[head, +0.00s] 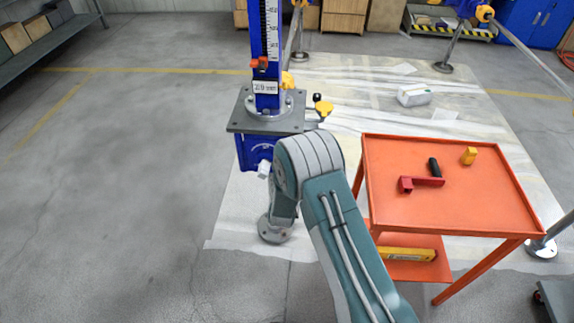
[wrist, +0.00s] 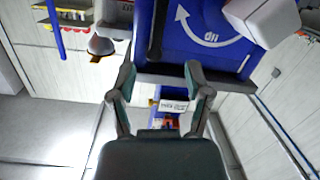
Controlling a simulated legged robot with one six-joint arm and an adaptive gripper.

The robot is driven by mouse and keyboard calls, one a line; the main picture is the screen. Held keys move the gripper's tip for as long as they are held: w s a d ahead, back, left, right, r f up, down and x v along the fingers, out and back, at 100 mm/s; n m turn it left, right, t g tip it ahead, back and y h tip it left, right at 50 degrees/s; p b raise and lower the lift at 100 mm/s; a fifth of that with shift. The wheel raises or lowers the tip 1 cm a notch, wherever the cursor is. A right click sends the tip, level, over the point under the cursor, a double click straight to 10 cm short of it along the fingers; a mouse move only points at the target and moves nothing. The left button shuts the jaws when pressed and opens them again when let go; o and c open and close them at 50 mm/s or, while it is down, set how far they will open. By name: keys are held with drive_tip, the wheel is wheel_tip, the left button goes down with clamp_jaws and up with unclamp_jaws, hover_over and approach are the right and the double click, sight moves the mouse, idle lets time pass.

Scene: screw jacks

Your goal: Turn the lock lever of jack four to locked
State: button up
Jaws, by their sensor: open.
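A blue screw jack (head: 250,150) stands ahead of my arm, with a grey plate (head: 240,122) and a scaled column above. A yellow lever-like part (head: 323,108) and a black ball knob (head: 317,97) stick out at the plate's right. I cannot tell which is the lock lever, and no jack number is readable. In the wrist view the blue housing (wrist: 185,50) carries a white curved arrow, seen upside down. My gripper (wrist: 160,72) is open and empty, its fingers spread before the housing's dark edge. Contact is unclear. In the head view my arm hides it.
An orange trolley (head: 385,215) stands close right of my arm. A pale block (wrist: 262,18) juts out near the housing in the wrist view. The floor at left is clear.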

drive_tip(key=s+f+t, duration=0.1)
drive_tip(key=s+f, duration=0.2)
drive_tip(key=f, duration=0.4)
drive_tip(key=shift+n+h, duration=0.3)
drive_tip(key=shift+n, duration=0.1)
drive_tip(key=w, duration=1)
drive_tip(key=shift+w+d+r, duration=0.15)
drive_tip(key=shift+w, duration=0.2)
clamp_jaws()
